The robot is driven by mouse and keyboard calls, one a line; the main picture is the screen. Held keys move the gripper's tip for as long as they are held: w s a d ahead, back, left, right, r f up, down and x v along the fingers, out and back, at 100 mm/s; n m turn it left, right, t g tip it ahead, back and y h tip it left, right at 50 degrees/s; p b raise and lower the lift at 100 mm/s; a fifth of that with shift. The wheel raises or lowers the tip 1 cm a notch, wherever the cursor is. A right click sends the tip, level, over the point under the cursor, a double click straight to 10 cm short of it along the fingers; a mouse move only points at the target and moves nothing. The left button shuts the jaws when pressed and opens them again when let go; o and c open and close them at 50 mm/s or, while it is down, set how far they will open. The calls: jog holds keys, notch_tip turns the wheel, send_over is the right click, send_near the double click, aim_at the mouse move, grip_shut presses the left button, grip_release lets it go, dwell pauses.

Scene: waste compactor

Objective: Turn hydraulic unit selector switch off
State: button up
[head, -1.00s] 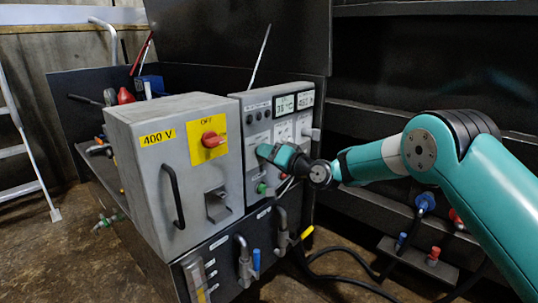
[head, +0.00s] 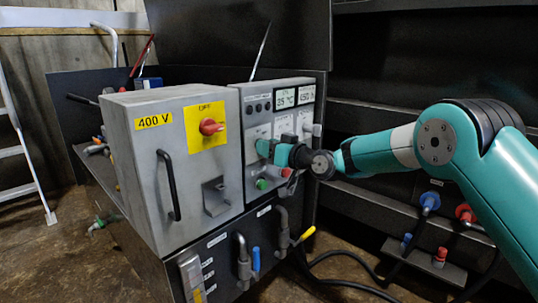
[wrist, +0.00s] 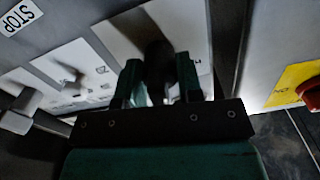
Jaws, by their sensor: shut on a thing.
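The grey control panel (head: 250,180) stands right of the 400 V box in the head view. It has several white plates with selector switches on its face. My gripper (head: 265,148) is at the leftmost plate, which my fingers partly cover. In the wrist view, my gripper (wrist: 160,82) has its two fingers on either side of a dark switch knob (wrist: 158,60) on a white plate (wrist: 125,35). The fingers are shut on this knob. Its label is mostly hidden, and I cannot read the knob's exact angle.
The grey 400 V box (head: 140,190) with a red rotary switch (head: 210,126) on a yellow plate is close on the left. A green button (head: 262,184) and a red button (head: 287,172) lie below my gripper. Pipes with a yellow-handled valve (head: 303,235) are lower down.

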jog(key=shift+n+b, duration=0.45)
jog(key=shift+n, duration=0.25)
jog(key=o, duration=0.6)
jog(key=shift+d, duration=0.1)
jog(key=shift+c, duration=0.2)
jog(key=p+v, duration=0.2)
jog(key=v, duration=1.5)
jog(key=shift+d, duration=0.2)
jog(key=shift+s, duration=0.15)
